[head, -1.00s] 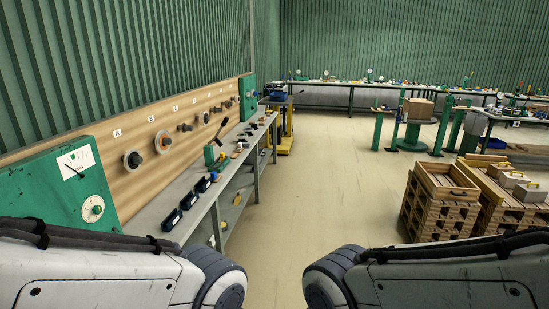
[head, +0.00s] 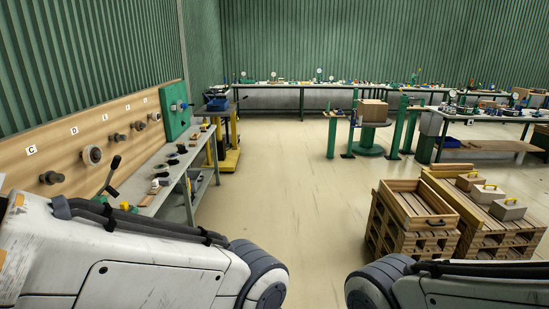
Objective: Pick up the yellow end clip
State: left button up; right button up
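I cannot make out a yellow end clip in the head view. Small parts lie on the grey side bench (head: 160,180) at the left and on the far benches, too small to tell apart. My two arms come in at the bottom left and bottom right. Both grippers are outside the picture, so I cannot see what they hold.
A yellow-based cart (head: 228,152) stands past the left bench. A long bench (head: 290,86) lines the back wall. The middle floor (head: 285,185) is clear.

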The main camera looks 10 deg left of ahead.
aim_at(125, 205)
jog(key=i, duration=2)
jog(key=u, duration=0.8)
jog(key=i, duration=1.55)
jog(key=u, duration=1.5)
jog(key=i, duration=0.85)
jog(key=u, duration=0.4)
